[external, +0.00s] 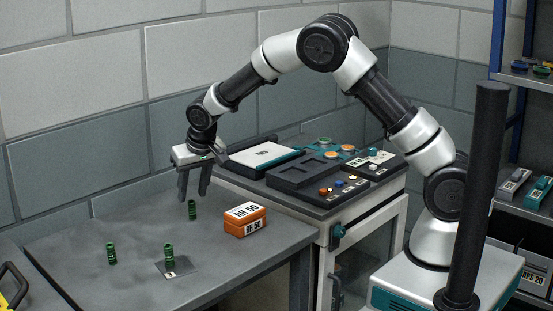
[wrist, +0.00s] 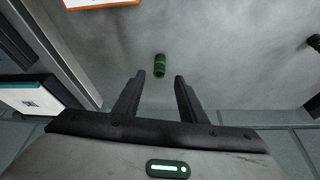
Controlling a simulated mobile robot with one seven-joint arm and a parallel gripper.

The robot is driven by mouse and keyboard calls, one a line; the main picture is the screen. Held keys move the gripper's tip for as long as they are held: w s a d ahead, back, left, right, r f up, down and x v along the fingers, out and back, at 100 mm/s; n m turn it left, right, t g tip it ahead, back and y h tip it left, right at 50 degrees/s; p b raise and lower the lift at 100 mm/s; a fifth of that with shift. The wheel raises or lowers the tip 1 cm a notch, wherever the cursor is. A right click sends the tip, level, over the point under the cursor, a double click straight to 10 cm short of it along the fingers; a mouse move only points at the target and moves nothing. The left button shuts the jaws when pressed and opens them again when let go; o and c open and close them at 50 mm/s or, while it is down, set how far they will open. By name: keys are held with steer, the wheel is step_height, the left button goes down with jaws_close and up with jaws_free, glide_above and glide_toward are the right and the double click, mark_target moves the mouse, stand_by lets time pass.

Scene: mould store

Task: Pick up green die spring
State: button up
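Three green die springs stand upright on the grey table (external: 80,240). The back spring (external: 192,209) is closest to my gripper (external: 194,198). It shows in the wrist view (wrist: 159,66), just beyond the gap between the fingertips. Another spring (external: 111,253) stands at the left, and a third (external: 168,252) stands on a small dark plate (external: 178,268) with a white label. Part of one of these shows at the right edge of the wrist view (wrist: 314,42). My gripper (wrist: 160,77) points down above the table, open and empty, with its fingers apart.
An orange box (external: 245,222) with a white label is right of the back spring; its edge shows in the wrist view (wrist: 100,3). A cabinet (external: 362,231) with dark trays stands at the right. The wall is behind. The table's left part is mostly clear.

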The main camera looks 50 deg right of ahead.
mark_target(191, 202)
steer(key=x, duration=0.5)
steer(key=shift+d, duration=0.1)
jaws_close()
steer(key=shift+r, duration=0.1)
